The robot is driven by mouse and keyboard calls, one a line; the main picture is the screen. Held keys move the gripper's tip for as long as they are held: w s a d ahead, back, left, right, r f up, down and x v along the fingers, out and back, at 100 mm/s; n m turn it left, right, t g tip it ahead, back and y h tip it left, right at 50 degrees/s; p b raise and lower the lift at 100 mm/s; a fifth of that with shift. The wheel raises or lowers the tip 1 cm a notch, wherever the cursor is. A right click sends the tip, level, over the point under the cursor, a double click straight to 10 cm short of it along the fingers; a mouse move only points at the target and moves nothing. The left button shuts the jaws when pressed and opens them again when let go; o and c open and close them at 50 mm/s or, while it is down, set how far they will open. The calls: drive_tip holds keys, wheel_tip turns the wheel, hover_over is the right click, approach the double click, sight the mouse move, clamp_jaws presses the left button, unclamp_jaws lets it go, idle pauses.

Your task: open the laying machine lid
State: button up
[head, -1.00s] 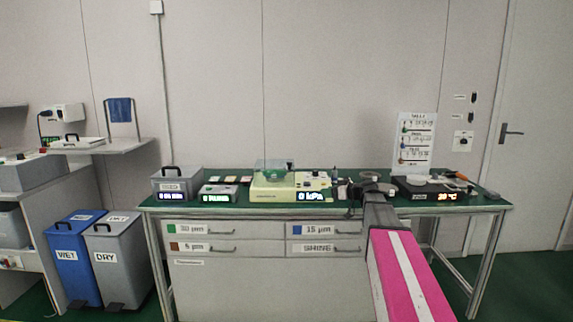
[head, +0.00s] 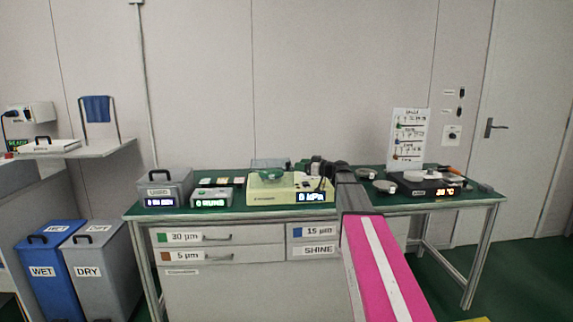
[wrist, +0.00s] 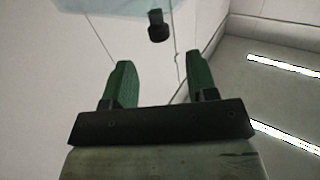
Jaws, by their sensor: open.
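The laying machine (head: 262,197) is a cream box on the green bench, with a lit kPa display. Its clear lid (head: 270,162) shows at the back of its top, above a green disc; I cannot tell how far the lid stands open. In the wrist view a pale see-through sheet (wrist: 125,6), which looks like the lid, crosses the top edge. A black knob (wrist: 158,28) hangs near it, beyond my fingertips and apart from them. My gripper (wrist: 163,78) has green fingers spread wide with nothing between them.
A grey lidded box (head: 165,186) and a small display unit (head: 211,197) stand left of the machine. A black hotplate (head: 424,186) and small dishes lie to the right. A sign board (head: 408,138) stands behind. Drawers (head: 219,237) fill the bench front.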

sight(288, 163)
drive_tip(key=x, duration=0.7)
drive_tip(key=shift+w+a, duration=0.1)
clamp_jaws()
